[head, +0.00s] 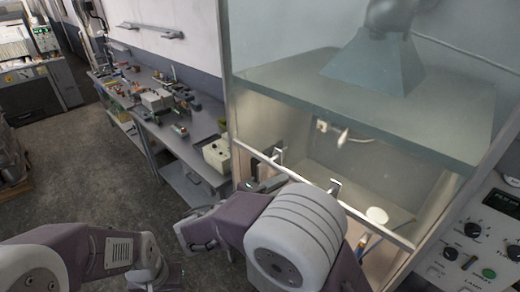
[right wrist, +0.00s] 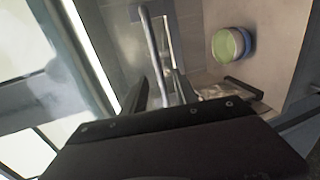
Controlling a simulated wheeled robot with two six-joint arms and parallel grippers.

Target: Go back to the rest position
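My right arm fills the lower middle of the head view. No pan can be clearly made out.
The hood has a front rail (head: 375,226) close to the right arm. A pale round item (head: 377,215) sits inside it; a round green and blue container (right wrist: 230,44) shows in the wrist view. A cluttered bench (head: 185,160) stands left, with open floor (head: 75,150) beside it.

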